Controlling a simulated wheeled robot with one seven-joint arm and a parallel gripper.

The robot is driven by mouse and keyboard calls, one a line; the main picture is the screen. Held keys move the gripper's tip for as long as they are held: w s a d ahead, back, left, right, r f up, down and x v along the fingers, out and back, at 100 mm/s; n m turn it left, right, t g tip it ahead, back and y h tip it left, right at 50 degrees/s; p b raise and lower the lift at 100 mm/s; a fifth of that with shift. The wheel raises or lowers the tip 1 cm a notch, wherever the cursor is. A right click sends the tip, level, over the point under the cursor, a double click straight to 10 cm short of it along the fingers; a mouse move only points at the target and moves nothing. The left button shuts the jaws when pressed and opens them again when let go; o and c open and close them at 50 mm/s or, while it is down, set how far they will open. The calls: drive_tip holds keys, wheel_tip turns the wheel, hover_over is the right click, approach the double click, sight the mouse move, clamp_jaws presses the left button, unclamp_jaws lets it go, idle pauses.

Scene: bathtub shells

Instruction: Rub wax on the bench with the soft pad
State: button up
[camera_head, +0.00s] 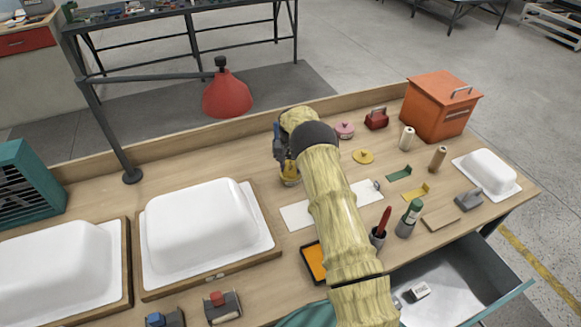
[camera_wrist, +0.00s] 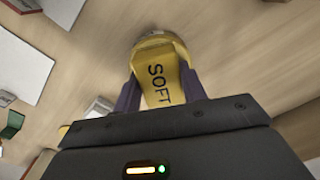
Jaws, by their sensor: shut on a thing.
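The soft pad (camera_wrist: 160,75) is yellow, with a block handle marked SOFT and a round base. My gripper (camera_wrist: 162,92) is shut on its handle, one dark finger on each side. In the head view the pad (camera_head: 290,174) shows beside my gripper (camera_head: 286,160), above or on the wooden bench (camera_head: 215,145) near its middle. I cannot tell whether the pad touches the bench. No wax stands out on the wood in view. A round yellow item (camera_head: 362,156) and a round pink item with a knob (camera_head: 344,130) lie to the right.
Two white tub shells (camera_head: 200,225) (camera_head: 55,270) sit on the left. A white sheet (camera_head: 297,215) lies beside my arm. An orange box (camera_head: 440,105), small bottles and tools crowd the right. A red lamp (camera_head: 227,95) hangs at the back. A drawer (camera_head: 440,280) stands open in front.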

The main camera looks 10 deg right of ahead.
sight(291, 166)
drive_tip(key=shift+s, duration=0.1)
drive_tip(key=shift+r+p, duration=1.65)
drive_tip(key=shift+r, duration=1.8)
